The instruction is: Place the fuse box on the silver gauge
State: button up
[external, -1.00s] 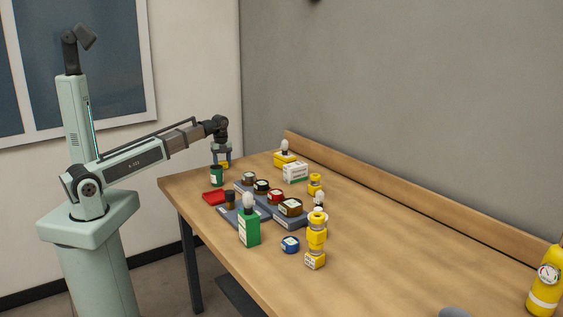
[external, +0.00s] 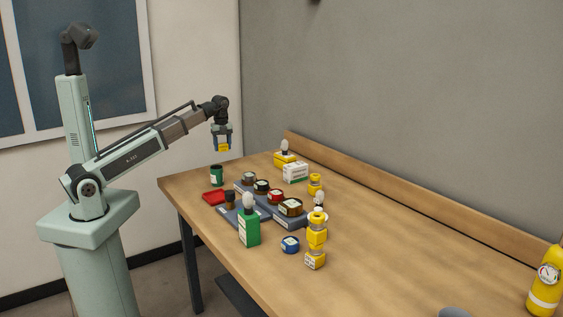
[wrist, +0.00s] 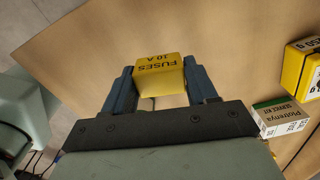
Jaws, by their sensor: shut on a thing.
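The fuse box is a small yellow box marked "FUSES 10 A" (wrist: 160,68). My gripper (external: 222,145) is shut on it, with one finger on each side. In the external view the fuse box (external: 223,149) hangs in the air above the far left end of the table, clear of everything. A small round gauge with a greyish rim, which looks like the silver gauge (external: 249,178), sits at the far end of a row of gauges on a dark blue-grey base. It is lower and to the right of my gripper. The gauge is not visible in the wrist view.
Black, red and brown gauges (external: 290,207) line the same base. A white box (external: 295,172) and yellow box (external: 284,159) stand behind. The table's right half is mostly clear.

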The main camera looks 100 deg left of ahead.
jog(key=w+d+r+m, duration=0.3)
jog(key=w+d+r, duration=0.1)
jog(key=w+d, duration=0.85)
notch_tip(320, 180, up, 4)
jog(key=n, duration=0.5)
send_over(249, 174)
jog(key=shift+a+f, duration=0.15)
jog(key=shift+f, duration=2.25)
jog(key=shift+a+f, duration=0.1)
jog(key=shift+f, duration=2.3)
jog(key=shift+f, duration=0.1)
jog(key=o, duration=1.1)
jog(key=shift+c, duration=0.2)
notch_tip(249, 174, up, 12)
jog(key=shift+w+d, duration=0.1)
